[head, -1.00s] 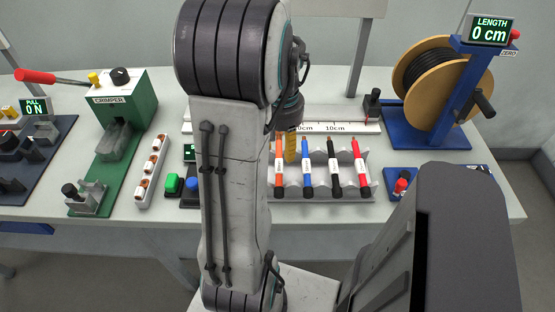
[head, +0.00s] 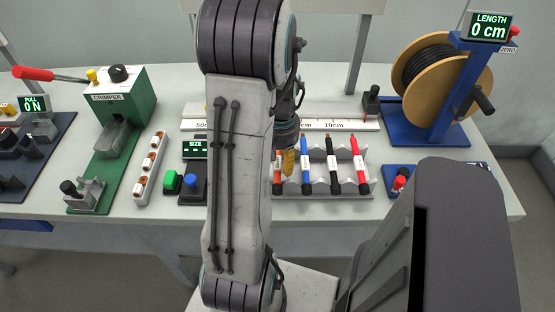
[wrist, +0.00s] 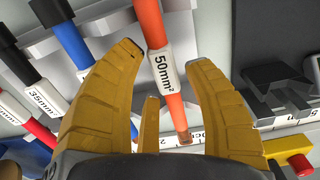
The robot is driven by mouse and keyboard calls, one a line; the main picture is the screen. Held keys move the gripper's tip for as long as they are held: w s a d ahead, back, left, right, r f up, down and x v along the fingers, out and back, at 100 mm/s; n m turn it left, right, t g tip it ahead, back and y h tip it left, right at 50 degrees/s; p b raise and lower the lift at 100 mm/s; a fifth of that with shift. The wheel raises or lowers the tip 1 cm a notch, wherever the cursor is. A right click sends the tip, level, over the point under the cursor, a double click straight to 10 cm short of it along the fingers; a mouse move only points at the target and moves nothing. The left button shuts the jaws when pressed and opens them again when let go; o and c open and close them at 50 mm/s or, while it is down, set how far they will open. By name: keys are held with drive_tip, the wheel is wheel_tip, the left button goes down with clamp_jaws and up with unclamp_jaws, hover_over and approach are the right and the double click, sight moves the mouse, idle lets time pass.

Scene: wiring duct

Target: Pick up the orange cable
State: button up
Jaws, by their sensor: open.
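The orange cable (wrist: 148,28) carries a white 50mm² label and runs between the yellow fingers of my gripper (wrist: 165,70) in the wrist view. The fingers are open, one on each side of it, with a gap to the right finger. In the head view, the orange cable (head: 277,184) shows at the left end of the cable rack, mostly hidden behind my arm and gripper (head: 288,163). A copper-coloured end of the cable shows near the ruler in the wrist view.
Blue (head: 307,165), black (head: 334,165) and red (head: 359,165) cables lie in the grey rack (head: 372,188) to the right. A ruler (head: 350,125) lies behind. The crimper (head: 125,100) is left; the cable reel (head: 430,85) is right.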

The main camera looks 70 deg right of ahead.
drive_tip(key=shift+f, duration=0.15)
drive_tip(key=shift+o, duration=0.2)
clamp_jaws()
